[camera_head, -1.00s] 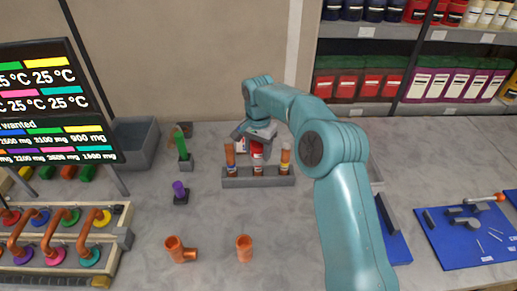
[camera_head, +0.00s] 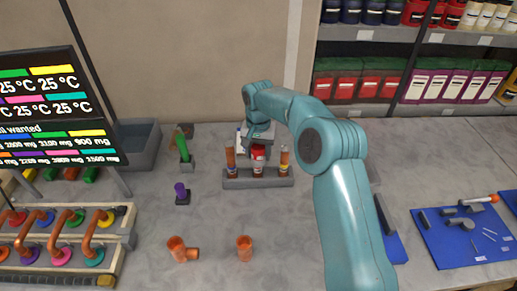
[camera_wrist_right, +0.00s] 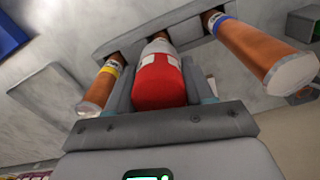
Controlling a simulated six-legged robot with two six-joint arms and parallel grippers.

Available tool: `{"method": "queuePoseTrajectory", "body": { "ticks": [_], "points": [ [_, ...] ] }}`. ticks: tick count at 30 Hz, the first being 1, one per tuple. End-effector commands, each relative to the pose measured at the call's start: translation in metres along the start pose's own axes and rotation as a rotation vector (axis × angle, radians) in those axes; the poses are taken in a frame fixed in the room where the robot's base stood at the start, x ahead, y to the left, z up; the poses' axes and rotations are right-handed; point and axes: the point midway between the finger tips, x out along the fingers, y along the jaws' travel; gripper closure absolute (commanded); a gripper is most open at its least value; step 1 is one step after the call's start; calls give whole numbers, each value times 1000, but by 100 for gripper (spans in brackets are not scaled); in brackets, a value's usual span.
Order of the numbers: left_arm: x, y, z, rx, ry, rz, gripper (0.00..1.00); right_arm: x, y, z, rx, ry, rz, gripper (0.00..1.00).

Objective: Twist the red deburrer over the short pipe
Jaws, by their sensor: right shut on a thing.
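A red cylindrical item with a white part (camera_head: 258,154) stands in the middle slot of a grey rack (camera_head: 240,183). It may be the red deburrer; its working end is hidden. In the right wrist view the red body (camera_wrist_right: 160,82) sits between the fingers of my right gripper (camera_wrist_right: 160,85), which is shut on it. In the head view the right gripper (camera_head: 258,146) is over the rack. A short copper pipe (camera_head: 244,249) stands upright on the bench in front of the rack, apart from the gripper. My left gripper is not in view.
Orange tubes (camera_head: 230,160) (camera_head: 284,160) flank the red item closely. A copper tee (camera_head: 180,250), a purple piece (camera_head: 181,193) and a green piece (camera_head: 183,148) stand left. A blue mat with tools (camera_head: 445,245) lies right. Bench between rack and short pipe is clear.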

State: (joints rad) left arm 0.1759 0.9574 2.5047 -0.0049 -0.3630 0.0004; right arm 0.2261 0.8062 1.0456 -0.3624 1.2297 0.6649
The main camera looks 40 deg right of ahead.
Motion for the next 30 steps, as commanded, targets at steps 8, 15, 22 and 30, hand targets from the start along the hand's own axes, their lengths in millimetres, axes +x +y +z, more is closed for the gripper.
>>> {"method": "queuePoseTrajectory", "body": {
  "ticks": [8, 15, 22, 30],
  "points": [
    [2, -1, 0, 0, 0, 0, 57, 1, 0, 0, 61, 0, 0, 83],
    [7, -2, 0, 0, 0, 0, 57, 1, 0, 0, 476, 1, -1, 83],
    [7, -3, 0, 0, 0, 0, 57, 0, 0, 0, 608, 1, -1, 83],
    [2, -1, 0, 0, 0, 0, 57, -2, 0, 0, 517, 0, 0, 83]
  ]
}}
